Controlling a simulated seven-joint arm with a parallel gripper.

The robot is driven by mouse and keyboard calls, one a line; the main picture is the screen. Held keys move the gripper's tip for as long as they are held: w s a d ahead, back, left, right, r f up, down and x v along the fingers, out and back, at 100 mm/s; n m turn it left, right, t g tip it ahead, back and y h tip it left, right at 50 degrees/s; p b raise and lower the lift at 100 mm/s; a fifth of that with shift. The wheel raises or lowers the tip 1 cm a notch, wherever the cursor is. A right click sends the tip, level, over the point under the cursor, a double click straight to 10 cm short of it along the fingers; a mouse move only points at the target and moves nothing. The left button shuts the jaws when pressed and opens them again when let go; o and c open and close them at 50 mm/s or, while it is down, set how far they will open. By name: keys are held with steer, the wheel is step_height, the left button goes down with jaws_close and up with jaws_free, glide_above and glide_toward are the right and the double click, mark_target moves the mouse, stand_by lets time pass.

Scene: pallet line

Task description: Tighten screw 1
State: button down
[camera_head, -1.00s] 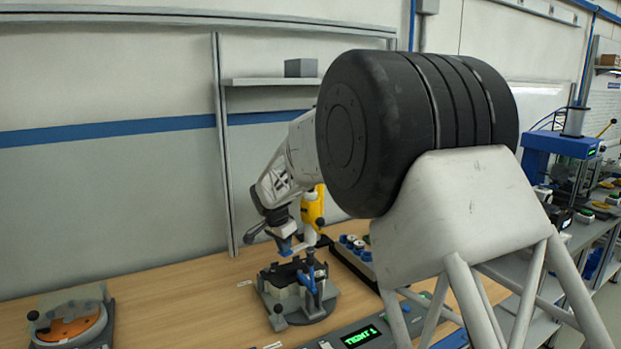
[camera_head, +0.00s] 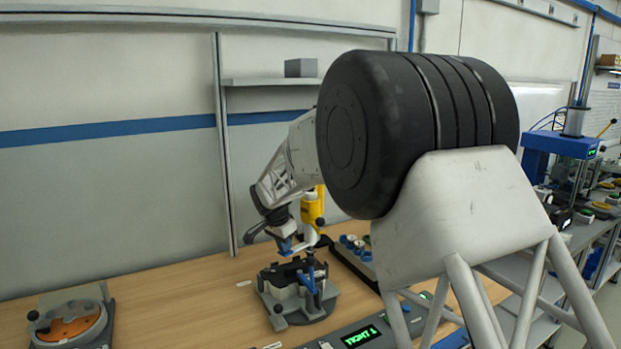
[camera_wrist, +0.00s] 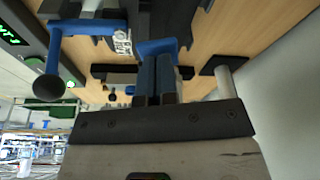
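My gripper (camera_head: 287,247) is above the fixture (camera_head: 320,301), near its back. In the wrist view its two blue fingers (camera_wrist: 156,80) lie side by side with almost no gap, and I see nothing held between them. The fixture clasps a part with a dark top (camera_head: 288,273) and a pale side. A blue clamp lever (camera_head: 309,279) stands at the fixture's right. A yellow power screwdriver (camera_head: 313,208) hangs upright just behind and right of my gripper, partly hidden. Screw 1 is too small to make out. A green-lit display (camera_head: 361,336) carries text ending in 1.
A second fixture with an orange part (camera_head: 70,328) sits at the bench's left. A dark tray of small round items (camera_head: 356,247) lies right of the gripper. Bare wooden bench (camera_head: 180,300) lies between the fixtures. A grey wall stands behind.

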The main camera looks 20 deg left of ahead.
steer(key=w+d+v, duration=0.1)
steer(key=v, duration=0.7)
steer(key=shift+w+r, duration=0.35)
steer(key=shift+r, duration=0.25)
stand_by(0.6)
stand_by(0.3)
steer(key=s+d+r+n, duration=0.1)
steer(key=s+d+r, duration=0.2)
steer(key=s+d, duration=0.55)
steer(key=s+d+r+n, duration=0.1)
steer(key=s+d+r, duration=0.2)
steer(key=d, duration=1.1)
steer(key=s+d+r+n, duration=0.1)
steer(key=s+d+r, duration=0.35)
steer(key=d, duration=0.75)
steer(key=s+d+f, duration=0.3)
steer(key=s+d, duration=0.3)
steer(key=s, duration=0.4)
steer(key=s+d+f+n, duration=0.1)
steer(key=s+d+f, duration=0.3)
steer(key=s, duration=0.7)
steer(key=s+d+f+n+y, duration=0.1)
steer(key=s+d+f, duration=0.2)
steer(key=s+d, duration=0.4)
steer(key=shift+s+d+f, duration=0.3)
steer(key=shift+s+d, duration=0.1)
steer(key=shift+s, duration=1.3)
